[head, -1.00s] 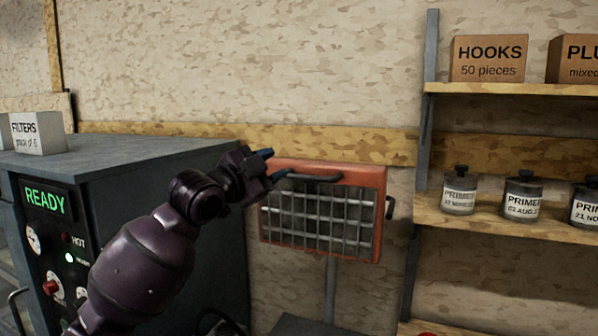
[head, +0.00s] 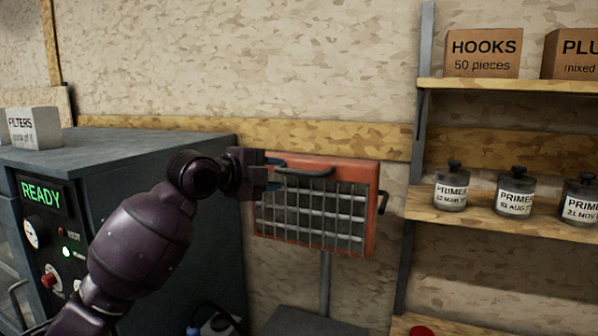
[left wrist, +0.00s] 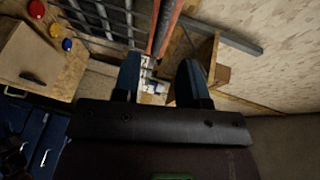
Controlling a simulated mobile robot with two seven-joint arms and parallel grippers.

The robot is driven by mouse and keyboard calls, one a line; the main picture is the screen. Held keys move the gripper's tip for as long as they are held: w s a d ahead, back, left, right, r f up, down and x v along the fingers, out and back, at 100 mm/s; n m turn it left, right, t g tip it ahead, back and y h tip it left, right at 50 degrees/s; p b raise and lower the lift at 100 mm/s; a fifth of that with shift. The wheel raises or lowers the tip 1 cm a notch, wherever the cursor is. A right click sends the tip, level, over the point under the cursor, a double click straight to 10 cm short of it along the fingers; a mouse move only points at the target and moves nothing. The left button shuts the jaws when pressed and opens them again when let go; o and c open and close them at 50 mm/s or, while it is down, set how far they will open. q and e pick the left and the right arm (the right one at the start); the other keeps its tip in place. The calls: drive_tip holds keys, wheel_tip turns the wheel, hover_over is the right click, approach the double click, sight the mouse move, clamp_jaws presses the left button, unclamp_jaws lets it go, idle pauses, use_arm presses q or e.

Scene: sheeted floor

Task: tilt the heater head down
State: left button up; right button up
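The heater head (head: 372,215) is a red-orange box with a grey wire grille, on a thin grey post (head: 325,285) against the wall. A dark handle bar (head: 312,173) runs along its upper front edge, and a dark bracket sits on its right side. My left gripper (head: 273,172) is at the heater's upper left corner, by the left end of the bar. In the left wrist view its blue fingers (left wrist: 160,78) stand apart, with the heater's orange edge (left wrist: 165,28) beyond them. I cannot tell whether they touch the bar. My right gripper is out of view.
A dark cabinet (head: 150,148) with a lit READY display stands left, a FILTERS box (head: 34,128) on top. Shelves (head: 500,215) at right hold primer jars (head: 452,190) and a HOOKS box (head: 483,55). Wall above the heater is clear.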

sight(297, 173)
use_arm(q)
drive_tip(key=p+x, duration=0.1)
drive_tip(key=x, duration=0.6)
drive_tip(key=shift+w+d+p, duration=0.25)
drive_tip(key=shift+w+p, duration=0.05)
clamp_jaws()
